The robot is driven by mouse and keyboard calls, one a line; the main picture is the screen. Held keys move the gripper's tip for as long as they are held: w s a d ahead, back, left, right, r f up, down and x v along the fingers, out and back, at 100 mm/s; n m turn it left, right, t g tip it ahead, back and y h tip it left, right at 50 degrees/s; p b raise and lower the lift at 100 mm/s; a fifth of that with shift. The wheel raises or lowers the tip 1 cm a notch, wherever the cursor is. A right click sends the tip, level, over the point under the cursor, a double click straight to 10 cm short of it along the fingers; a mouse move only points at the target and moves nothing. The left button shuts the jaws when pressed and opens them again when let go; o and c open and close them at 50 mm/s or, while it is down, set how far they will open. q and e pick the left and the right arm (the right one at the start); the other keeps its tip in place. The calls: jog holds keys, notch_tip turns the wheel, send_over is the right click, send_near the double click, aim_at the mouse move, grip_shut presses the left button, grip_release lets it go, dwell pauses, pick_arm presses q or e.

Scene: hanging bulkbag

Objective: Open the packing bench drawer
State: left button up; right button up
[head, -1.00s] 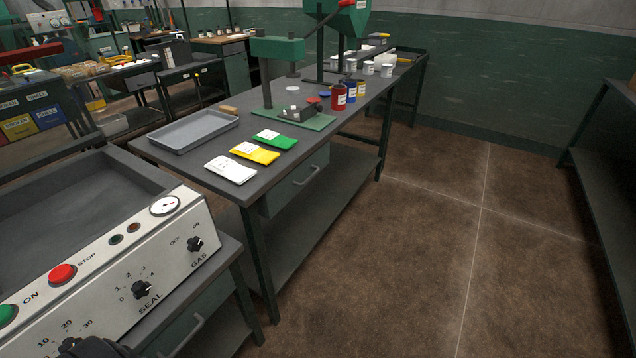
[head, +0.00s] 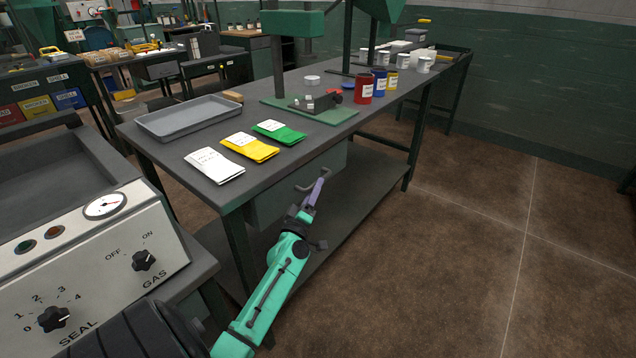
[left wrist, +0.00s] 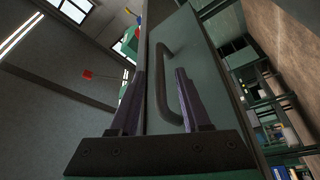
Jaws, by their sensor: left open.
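The packing bench (head: 330,135) has a green drawer (head: 265,207) under its near end, which looks closed. The drawer's dark bar handle (head: 303,187) is partly hidden by my left gripper (head: 316,188), which reaches up to the drawer front. In the left wrist view the drawer front (left wrist: 205,65) fills the middle. The handle (left wrist: 160,75) lies between the two open fingers of the gripper (left wrist: 160,78), with no visible grip on it. My right gripper is not in view.
White, yellow and green packets (head: 250,147), a grey tray (head: 188,117) and a press (head: 310,112) are on the bench. A sealing machine (head: 110,255) stands at the near left. The floor (head: 470,260) to the right is clear.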

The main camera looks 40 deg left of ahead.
pick_arm(q)
jog(key=shift+x, duration=1.55)
grip_shut()
jog(key=shift+f, duration=0.1)
